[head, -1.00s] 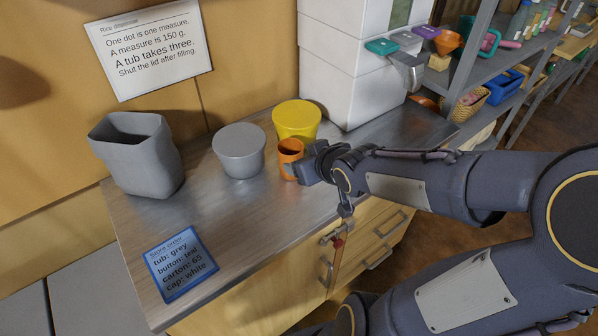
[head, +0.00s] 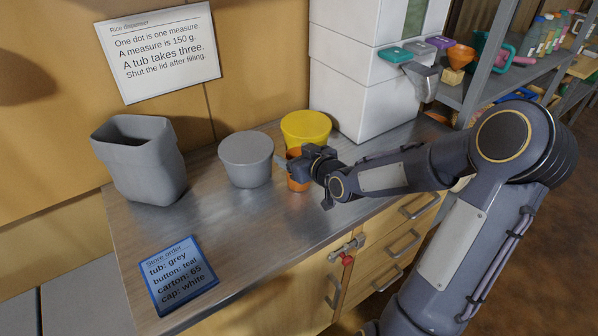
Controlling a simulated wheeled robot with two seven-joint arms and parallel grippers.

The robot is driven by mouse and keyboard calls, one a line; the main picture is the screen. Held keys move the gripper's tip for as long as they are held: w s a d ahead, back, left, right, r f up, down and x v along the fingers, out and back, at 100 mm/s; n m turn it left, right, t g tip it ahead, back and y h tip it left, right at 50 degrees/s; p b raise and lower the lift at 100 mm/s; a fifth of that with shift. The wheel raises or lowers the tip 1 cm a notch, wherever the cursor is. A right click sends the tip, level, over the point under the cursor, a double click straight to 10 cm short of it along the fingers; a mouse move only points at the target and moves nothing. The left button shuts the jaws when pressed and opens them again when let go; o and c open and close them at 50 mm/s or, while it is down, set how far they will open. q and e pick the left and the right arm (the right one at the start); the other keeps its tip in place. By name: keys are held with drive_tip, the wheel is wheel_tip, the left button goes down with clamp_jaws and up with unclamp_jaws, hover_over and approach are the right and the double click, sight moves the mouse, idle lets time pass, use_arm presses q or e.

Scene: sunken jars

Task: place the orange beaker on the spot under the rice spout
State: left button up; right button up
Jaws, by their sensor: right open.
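The orange beaker (head: 298,185) stands on the counter, in front of the yellow tub and right of the grey round tub. My right gripper (head: 293,166) is open at the beaker, covering its middle and right side. Whether the fingers touch it is hidden. The rice dispenser (head: 350,85) is the tall white unit behind, with a grey metal spout (head: 422,78) on its right side. The counter below the spout is partly in view, but I cannot make out a marked spot clearly. My left gripper is out of view.
A grey round tub (head: 246,160) and a yellow tub (head: 306,128) stand close to the beaker. A tall grey bin (head: 140,165) is at the left. A blue-edged order card (head: 178,275) lies in front. Shelves (head: 490,82) with goods stand at the right.

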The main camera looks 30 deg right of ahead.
drive_tip(key=shift+w, duration=0.1)
drive_tip(key=shift+c, duration=0.2)
drive_tip(key=c, duration=0.7)
drive_tip(key=shift+o, duration=0.2)
drive_tip(key=shift+r, duration=0.1)
